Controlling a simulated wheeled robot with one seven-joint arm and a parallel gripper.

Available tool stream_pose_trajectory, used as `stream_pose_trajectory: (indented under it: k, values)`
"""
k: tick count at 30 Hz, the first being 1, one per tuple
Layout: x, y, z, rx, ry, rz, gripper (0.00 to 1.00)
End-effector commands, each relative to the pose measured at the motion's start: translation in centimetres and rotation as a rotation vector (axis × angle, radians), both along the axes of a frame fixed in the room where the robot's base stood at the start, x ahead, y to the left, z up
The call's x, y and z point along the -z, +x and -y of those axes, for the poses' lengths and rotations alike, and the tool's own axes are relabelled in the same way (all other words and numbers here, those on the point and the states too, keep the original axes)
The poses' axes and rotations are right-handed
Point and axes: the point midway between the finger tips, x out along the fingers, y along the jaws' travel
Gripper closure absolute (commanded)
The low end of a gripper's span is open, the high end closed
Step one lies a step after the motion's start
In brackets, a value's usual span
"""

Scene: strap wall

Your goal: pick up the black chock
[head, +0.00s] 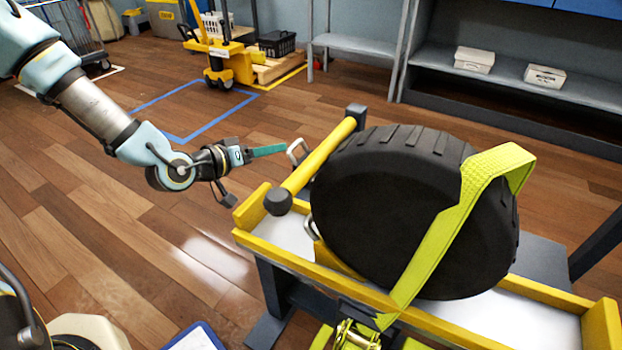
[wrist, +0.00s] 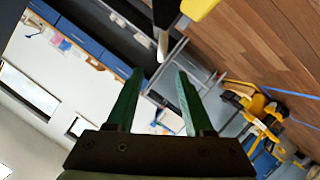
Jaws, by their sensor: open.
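My gripper (head: 270,151) is at the left of the yellow-edged stand in the head view, with its green fingers pointing right towards a pale metal handle (head: 297,151) beside the yellow bar. In the wrist view my gripper (wrist: 160,74) has its two green fingers apart and nothing between them. A black piece (wrist: 166,12) with a pale metal part below it shows just beyond the fingertips; I cannot tell whether it is the black chock. No black chock can be made out clearly in the head view; the bar and tyre may hide it.
A large black tyre (head: 385,210) stands on the stand (head: 535,318) under a lime strap (head: 450,225). The yellow bar (head: 320,157) has dark ends and lies close to my gripper. A grey shelf (head: 500,85) holds white boxes behind. Open wooden floor (head: 130,230) lies left.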

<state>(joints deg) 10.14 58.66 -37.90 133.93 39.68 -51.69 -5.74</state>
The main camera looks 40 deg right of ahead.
Motion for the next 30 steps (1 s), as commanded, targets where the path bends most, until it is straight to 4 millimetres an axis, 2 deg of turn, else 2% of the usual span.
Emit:
stream_pose_trajectory:
  k: [3,11,19,23,29,30]
  values:
    - [0.8,0.0,1.8,0.001,0.001,0.001,0.48]
    - [1.5,0.1,3.7,0.001,0.002,0.001,0.48]
    - [2.9,0.2,7.2,0.000,0.003,0.000,0.48]
    - [3.0,0.2,7.9,0.000,0.003,0.000,0.48]
    - [3.0,0.2,7.9,-0.001,0.003,0.000,0.48]
    - [3.0,0.3,7.9,-0.001,0.003,0.000,0.51]
